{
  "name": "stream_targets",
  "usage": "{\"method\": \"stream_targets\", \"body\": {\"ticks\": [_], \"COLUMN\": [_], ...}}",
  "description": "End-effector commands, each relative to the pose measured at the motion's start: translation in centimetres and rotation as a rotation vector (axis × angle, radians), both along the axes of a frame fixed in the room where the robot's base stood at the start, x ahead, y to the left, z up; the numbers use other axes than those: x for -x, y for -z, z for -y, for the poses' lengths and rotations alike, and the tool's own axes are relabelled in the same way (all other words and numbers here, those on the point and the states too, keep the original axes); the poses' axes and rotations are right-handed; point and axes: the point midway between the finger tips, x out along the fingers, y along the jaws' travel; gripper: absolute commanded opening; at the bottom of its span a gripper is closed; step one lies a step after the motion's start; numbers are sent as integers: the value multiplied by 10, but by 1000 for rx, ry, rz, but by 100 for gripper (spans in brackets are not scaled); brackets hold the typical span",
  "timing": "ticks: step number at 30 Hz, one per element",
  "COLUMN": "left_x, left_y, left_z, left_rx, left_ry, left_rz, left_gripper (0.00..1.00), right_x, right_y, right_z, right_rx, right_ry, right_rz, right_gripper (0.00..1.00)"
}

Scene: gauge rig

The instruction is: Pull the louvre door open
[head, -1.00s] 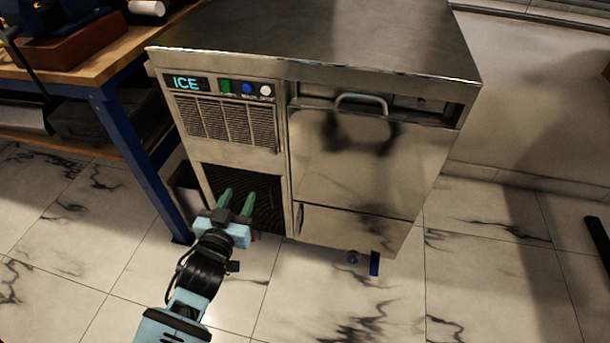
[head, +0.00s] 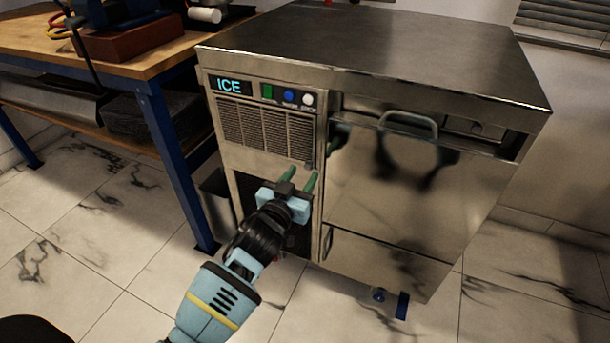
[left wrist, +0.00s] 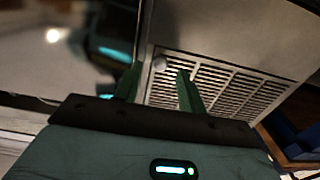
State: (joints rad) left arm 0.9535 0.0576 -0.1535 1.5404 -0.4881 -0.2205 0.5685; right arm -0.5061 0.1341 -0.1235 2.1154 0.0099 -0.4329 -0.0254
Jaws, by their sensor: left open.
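The louvre door (head: 263,130) is the slatted grey panel on the left front of the steel ice machine, below the ICE display. It looks flush with the front. In the left wrist view the slats (left wrist: 232,92) fill the middle right, with a small round pale knob (left wrist: 159,62) at their corner. My left gripper (head: 301,174) is open, its green fingers pointing at the panel's lower right corner. In the left wrist view the knob shows between the two fingertips; I cannot tell whether they reach around it. My right gripper is not in view.
A steel bin door with a bar handle (head: 408,122) is right of the louvre panel. A dark opening lies below the louvres, partly behind my gripper. A wooden workbench (head: 110,62) with blue legs stands close on the left. Marble floor (head: 85,220) is clear in front.

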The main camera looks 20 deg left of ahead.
Motion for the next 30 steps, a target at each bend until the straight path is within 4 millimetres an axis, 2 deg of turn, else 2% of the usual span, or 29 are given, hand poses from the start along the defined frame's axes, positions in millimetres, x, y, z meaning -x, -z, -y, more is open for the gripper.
{"method": "stream_targets", "body": {"ticks": [6, 17, 26, 30], "left_x": [-18, -21, -21, -21], "left_y": [1, 0, 0, 0], "left_z": [1, 1, 1, 1], "left_rx": [-1, -1, 0, 0], "left_ry": [0, 0, 0, 0], "left_rz": [0, 0, 0, 0], "left_gripper": [40, 39, 0, 0], "right_x": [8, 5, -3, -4], "right_y": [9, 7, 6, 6], "right_z": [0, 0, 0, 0], "right_rx": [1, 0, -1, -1], "right_ry": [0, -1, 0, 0], "right_rz": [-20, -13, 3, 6], "right_gripper": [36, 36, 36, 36]}}
